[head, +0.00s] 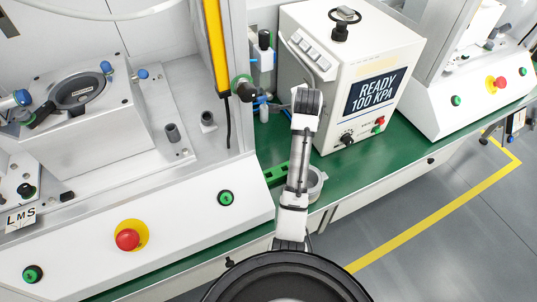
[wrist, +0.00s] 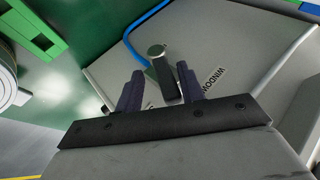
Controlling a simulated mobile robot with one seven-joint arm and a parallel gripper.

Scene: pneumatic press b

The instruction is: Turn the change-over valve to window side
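The change-over valve shows in the wrist view as a silver round hub with a black lever (wrist: 166,80) on a grey panel (wrist: 120,68). The lever points down toward my gripper. A label reading WINDOW (wrist: 214,80) is to the right of the lever. My gripper (wrist: 160,72) is open, with one dark finger on each side of the lever. A gap shows on the left; the right finger is close to the lever, and I cannot tell if it touches. Another marking left of the lever is mostly hidden by the left finger. In the head view I cannot make out the valve or my fingers.
A blue tube (wrist: 133,32) runs near the hub. A green block (wrist: 35,30) and a round metal part (wrist: 8,78) lie at the left. In the head view, a tester box (head: 328,60) reading READY 100 KPA stands behind my arm. A red button (head: 127,239) is front left.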

